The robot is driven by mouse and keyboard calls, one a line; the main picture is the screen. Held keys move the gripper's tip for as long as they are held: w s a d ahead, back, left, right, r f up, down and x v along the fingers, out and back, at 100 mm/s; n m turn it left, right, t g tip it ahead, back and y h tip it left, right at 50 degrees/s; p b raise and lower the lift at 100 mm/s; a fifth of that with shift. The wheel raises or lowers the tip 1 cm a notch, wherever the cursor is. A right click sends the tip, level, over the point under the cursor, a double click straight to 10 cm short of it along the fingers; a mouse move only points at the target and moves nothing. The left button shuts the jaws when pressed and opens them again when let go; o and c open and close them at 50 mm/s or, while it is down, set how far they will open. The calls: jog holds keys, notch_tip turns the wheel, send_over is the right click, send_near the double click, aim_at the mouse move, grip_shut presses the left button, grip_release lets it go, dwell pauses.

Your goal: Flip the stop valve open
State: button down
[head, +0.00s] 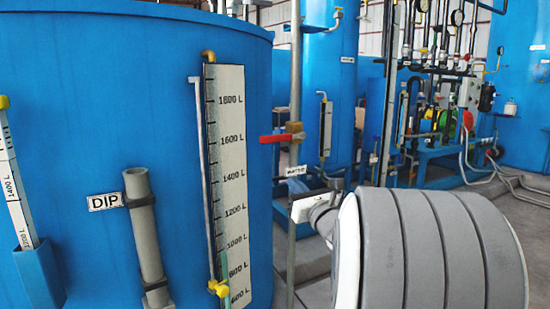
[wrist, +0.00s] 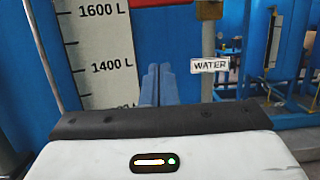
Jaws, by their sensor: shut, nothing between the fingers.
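The stop valve has a red lever (head: 277,138) that lies level, sticking out mostly to the left across the upright grey pipe (head: 296,75). The valve body is small and partly behind the lever.
A large blue tank (head: 100,90) with a white litre scale (head: 226,180) stands close at left. A grey DIP tube (head: 145,230) is fixed to it. A WATER label (wrist: 210,65) hangs on the pipe. More tanks and pipework stand behind.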

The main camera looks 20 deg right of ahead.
aim_at(282, 138)
jog(key=w+r, duration=0.6)
jog(key=w, duration=0.3)
jog(key=shift+w+a+r+b, duration=0.2)
jog(key=shift+w+b, duration=0.1)
jog(key=shift+w, duration=0.05)
jog(key=shift+r+m, duration=0.3)
jog(key=shift+m, duration=0.2)
